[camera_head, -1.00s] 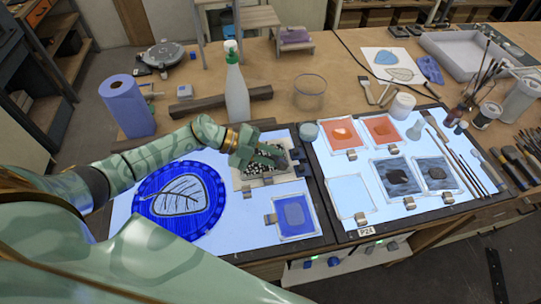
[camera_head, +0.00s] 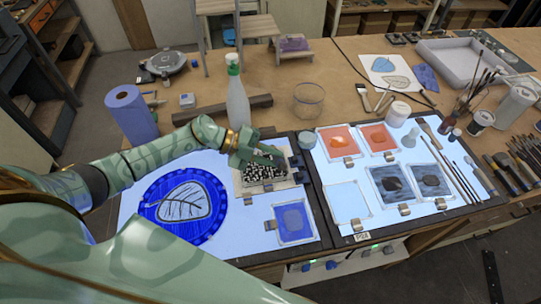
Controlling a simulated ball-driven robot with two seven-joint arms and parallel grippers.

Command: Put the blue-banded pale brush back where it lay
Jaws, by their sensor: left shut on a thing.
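My left gripper (camera_head: 262,157) comes in from the left and is over the back part of a black-and-white speckled slab (camera_head: 263,173) on the left light panel. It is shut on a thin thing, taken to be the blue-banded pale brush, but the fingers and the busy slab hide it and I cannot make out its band. I cannot tell whether the brush touches the slab. Several other brushes (camera_head: 458,180) lie on the right light panel's right side. My right gripper is not in view.
Left of the slab lies a blue disc with a pale leaf (camera_head: 185,200); in front is a blue glass tile (camera_head: 293,221). A spray bottle (camera_head: 237,105) and a glass bowl (camera_head: 308,99) stand behind. Orange and grey glass tiles (camera_head: 395,182) cover much of the right panel.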

